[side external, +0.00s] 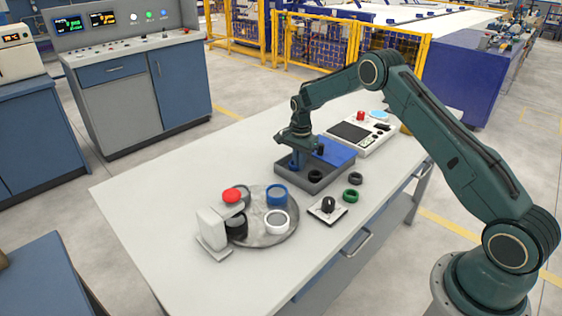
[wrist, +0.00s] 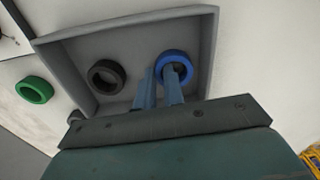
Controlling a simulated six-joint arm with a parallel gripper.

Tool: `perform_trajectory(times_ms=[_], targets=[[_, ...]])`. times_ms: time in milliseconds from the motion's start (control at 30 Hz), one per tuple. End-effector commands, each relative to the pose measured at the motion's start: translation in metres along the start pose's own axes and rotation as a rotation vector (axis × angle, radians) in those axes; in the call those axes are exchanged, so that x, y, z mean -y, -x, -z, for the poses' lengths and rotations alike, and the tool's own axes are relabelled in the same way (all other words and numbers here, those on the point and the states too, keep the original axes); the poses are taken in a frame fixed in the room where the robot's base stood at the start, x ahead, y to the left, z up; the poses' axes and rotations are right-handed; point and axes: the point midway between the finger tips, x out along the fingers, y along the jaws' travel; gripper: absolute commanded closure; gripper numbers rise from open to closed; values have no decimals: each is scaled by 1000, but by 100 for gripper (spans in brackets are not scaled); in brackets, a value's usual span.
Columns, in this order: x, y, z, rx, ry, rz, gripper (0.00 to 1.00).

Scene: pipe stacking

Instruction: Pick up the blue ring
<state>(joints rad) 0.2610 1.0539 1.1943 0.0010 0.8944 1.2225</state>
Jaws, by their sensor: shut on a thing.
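A blue ring (wrist: 176,54) is at the right part of a grey tray (wrist: 130,25) in the wrist view. One finger of my gripper (wrist: 158,85) passes through the ring's hole and the other stands just outside its left side, so the jaws are shut on the ring's wall. In the side view my gripper (side external: 294,162) points down into the tray (side external: 312,188), and the ring is largely hidden by the fingers. I cannot tell whether the ring touches the tray floor.
A black ring (side external: 315,177) shares the tray. A green ring (side external: 351,195) and a black ring (side external: 356,178) lie right of it. The plate also bears a white ring (side external: 275,221) and dark ring beside a white device (side external: 212,230). The left table area is clear.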

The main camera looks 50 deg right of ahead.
Motion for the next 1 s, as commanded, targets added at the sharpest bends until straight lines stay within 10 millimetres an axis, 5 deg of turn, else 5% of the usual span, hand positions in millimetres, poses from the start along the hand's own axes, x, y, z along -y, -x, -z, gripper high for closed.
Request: perform_trajectory(times_ms=[467,1000], targets=[[1,31,0,-1,0,3,100],[1,141,0,-2,0,6,100]])
